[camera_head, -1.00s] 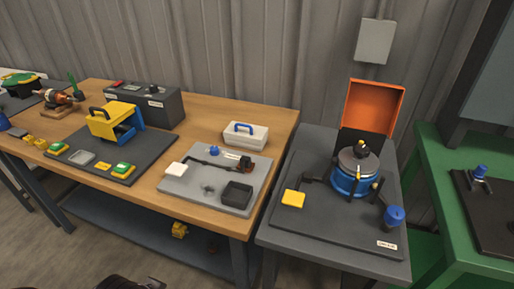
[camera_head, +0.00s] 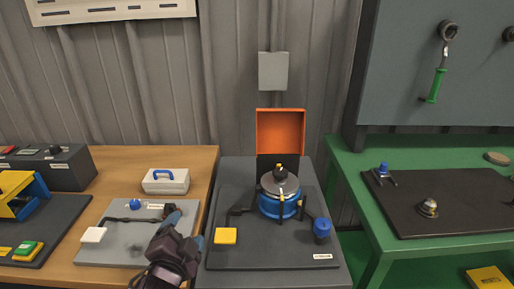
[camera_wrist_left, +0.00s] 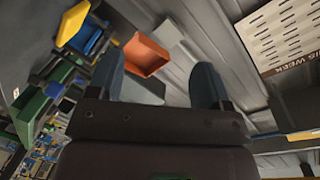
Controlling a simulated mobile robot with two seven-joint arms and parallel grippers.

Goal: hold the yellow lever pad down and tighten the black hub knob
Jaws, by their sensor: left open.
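The yellow lever pad (camera_head: 225,236) lies at the left front of a dark board on the grey stand in the head view. A dark lever runs behind it toward a blue round rotor housing (camera_head: 277,207) with a metal disc on top. The black hub knob (camera_head: 280,174), with a yellow mark, sits at the disc's centre. My left gripper (camera_head: 172,213) is to the left of the pad, over the grey board's right edge, and apart from the pad. In the left wrist view its two blue fingers (camera_wrist_left: 160,85) are wide apart with nothing between them. My right gripper is out of view.
An orange open box (camera_head: 280,132) stands behind the rotor; it also shows in the left wrist view (camera_wrist_left: 147,55). A blue knob (camera_head: 322,227) stands at the right of the board. The wooden bench (camera_head: 205,165) is left, the green table (camera_head: 365,240) right.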

